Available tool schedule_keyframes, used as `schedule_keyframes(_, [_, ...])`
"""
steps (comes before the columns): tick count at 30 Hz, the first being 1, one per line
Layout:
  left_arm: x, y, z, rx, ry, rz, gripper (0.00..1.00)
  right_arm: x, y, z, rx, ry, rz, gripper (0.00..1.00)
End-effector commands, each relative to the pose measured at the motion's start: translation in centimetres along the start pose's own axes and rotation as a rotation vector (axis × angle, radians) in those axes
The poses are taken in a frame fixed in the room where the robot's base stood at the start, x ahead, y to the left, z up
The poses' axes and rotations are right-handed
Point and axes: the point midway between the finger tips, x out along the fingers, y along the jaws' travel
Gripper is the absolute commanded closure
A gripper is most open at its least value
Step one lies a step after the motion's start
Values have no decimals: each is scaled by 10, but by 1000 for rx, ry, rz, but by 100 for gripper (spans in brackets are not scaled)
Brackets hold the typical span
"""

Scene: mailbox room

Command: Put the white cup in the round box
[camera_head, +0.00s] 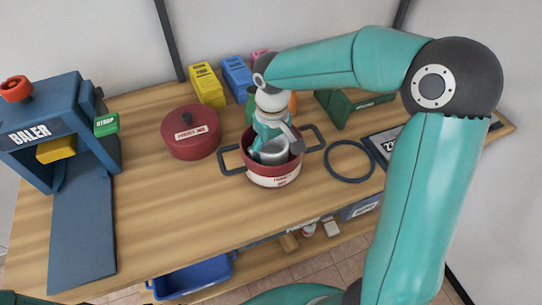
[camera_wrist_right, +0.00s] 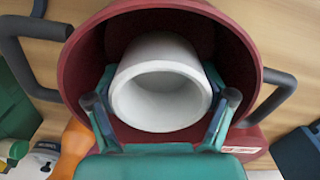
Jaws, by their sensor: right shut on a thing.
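A white cup (camera_head: 273,157) is at the mouth of a dark red round box (camera_head: 272,177) with two dark side handles and a label on its front. My right gripper (camera_head: 270,146) reaches down into the box from above and is shut on the cup. In the right wrist view the cup (camera_wrist_right: 158,75) sits between the two fingers of the gripper (camera_wrist_right: 163,98), inside the rim of the red box (camera_wrist_right: 85,65). Whether the cup touches the box floor is hidden. My left gripper is not in view.
A red lidded round container (camera_head: 191,140) stands left of the box. A black ring (camera_head: 350,179) lies to its right. A blue baler (camera_head: 62,150) stands at the left. Yellow (camera_head: 207,86) and blue (camera_head: 237,76) boxes stand behind. The front middle of the table is clear.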

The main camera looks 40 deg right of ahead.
Motion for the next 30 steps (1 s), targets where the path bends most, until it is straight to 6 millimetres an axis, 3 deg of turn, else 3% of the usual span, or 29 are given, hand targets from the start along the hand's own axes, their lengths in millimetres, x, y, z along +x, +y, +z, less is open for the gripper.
schedule_keyframes(6, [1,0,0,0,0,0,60,27,0,0,1,-2,1,42])
schedule_keyframes(17, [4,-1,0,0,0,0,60,32,0,0,0,0,0,42])
schedule_keyframes(18, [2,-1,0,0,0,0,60,30,0,0,0,0,0,12])
schedule_keyframes(20, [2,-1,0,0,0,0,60,30,0,0,0,0,0,2])
schedule_keyframes(30, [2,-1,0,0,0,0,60,29,0,0,-1,0,0,0])
